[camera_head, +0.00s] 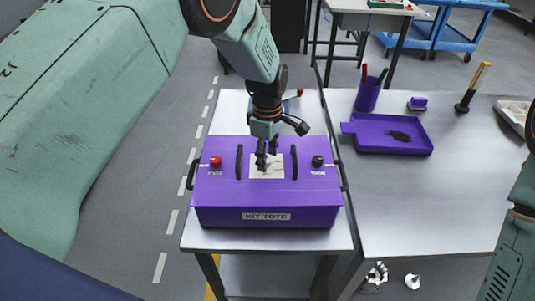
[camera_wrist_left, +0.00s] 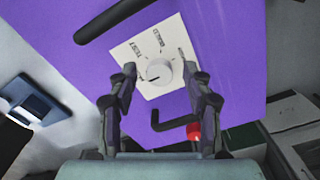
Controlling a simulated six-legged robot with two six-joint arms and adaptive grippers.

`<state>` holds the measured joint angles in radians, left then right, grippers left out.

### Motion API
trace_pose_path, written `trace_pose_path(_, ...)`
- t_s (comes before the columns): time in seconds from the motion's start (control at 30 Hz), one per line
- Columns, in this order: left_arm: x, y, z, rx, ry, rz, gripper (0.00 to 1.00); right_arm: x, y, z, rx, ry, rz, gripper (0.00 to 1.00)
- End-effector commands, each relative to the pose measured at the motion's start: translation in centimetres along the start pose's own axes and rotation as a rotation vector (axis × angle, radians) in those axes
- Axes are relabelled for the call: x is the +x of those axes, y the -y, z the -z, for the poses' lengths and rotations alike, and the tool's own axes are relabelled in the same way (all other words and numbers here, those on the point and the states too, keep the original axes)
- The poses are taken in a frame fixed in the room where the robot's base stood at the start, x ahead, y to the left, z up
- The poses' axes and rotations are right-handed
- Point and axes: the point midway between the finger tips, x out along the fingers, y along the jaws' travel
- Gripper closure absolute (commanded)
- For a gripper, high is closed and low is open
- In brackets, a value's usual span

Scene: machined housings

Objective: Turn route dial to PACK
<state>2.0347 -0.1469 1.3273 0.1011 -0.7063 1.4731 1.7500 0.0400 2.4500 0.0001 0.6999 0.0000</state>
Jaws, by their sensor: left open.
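The route dial (camera_wrist_left: 158,72) is a round white knob on a white label plate (camera_wrist_left: 135,47) in the left wrist view. A short dark mark on the knob points to the picture's lower left. The plate carries printed words, two of which look like TEST and BUILD; I cannot make out PACK. The plate sits on top of the purple box marked KIT TOTE (camera_head: 215,188). My left gripper (camera_head: 267,160) is over the plate, open, with a finger on either side of the dial; I cannot tell whether they touch it. My right gripper is out of view.
Black handles (camera_head: 239,162) flank the plate. A red button (camera_head: 215,161) and a black knob (camera_head: 317,161) sit farther out on the lid. A purple tray (camera_head: 375,147), a pen cup (camera_head: 368,97) and a grey table (camera_head: 430,215) are to the right.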

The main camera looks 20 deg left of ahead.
Motion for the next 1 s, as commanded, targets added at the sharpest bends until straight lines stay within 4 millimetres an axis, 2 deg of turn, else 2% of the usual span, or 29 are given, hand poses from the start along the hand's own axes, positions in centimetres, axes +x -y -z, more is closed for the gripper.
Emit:
trace_pose_path(0.17,-2.3,-0.1,0.0,0.0,0.0,-0.004,0.5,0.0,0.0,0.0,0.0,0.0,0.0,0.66)
trace_pose_path(0.4,-7.3,-0.1,0.0,0.0,-0.001,-0.005,0.5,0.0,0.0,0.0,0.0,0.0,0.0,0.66)
trace_pose_path(0.6,-10.5,-0.1,0.0,0.0,-0.001,-0.003,0.5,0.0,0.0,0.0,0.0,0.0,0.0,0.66)
trace_pose_path(0.77,-11.7,-0.1,0.0,0.0,0.0,-0.002,0.5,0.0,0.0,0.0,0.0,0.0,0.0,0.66)
trace_pose_path(1.0,-11.9,0.0,0.0,0.0,0.0,-0.001,0.5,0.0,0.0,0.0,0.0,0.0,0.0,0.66)
